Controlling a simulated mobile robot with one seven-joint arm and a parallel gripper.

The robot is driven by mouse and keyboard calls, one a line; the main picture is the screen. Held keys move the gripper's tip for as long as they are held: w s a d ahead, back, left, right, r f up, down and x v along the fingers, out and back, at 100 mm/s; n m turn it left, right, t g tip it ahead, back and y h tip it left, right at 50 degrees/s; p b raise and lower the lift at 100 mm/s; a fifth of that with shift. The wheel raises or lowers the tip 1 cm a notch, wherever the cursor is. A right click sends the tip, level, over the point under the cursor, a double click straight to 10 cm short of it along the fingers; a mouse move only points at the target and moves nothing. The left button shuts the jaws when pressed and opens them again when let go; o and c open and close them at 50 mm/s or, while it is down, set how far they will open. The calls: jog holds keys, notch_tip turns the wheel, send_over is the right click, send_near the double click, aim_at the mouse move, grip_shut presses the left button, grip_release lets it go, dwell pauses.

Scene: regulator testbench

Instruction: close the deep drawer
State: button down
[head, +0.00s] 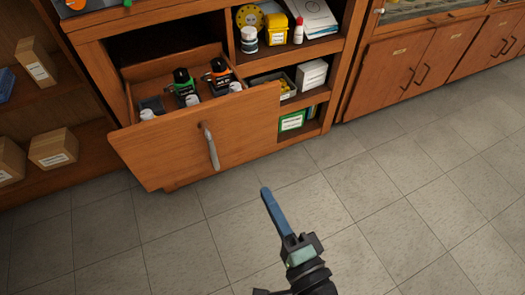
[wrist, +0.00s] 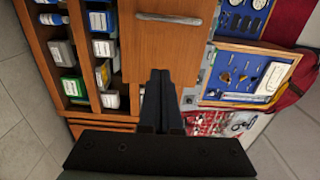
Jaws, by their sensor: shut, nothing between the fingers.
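The deep drawer (head: 195,135) is pulled out of the wooden cabinet in the head view, its front panel standing well clear of the cabinet. A grey bar handle (head: 210,146) is on its front. Several bottles, some with green or orange labels (head: 184,88), stand inside. My gripper (head: 265,190) is in front of the drawer, to the right of and below the handle in the picture, apart from it. In the wrist view my gripper (wrist: 160,72) has its fingers together and empty. A wooden panel with a metal handle (wrist: 169,18) lies beyond; I cannot tell if it is this drawer.
Shelves to the right of the drawer hold a yellow reel (head: 250,17), a green box (head: 292,121) and a white box (head: 312,74). Cardboard boxes (head: 53,148) sit on the left shelves. Closed cabinet doors (head: 400,70) stand at right. The tiled floor (head: 400,210) is clear.

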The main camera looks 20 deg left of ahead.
aim_at(236, 136)
jog(key=b+x, duration=0.2)
jog(key=x, duration=1.2)
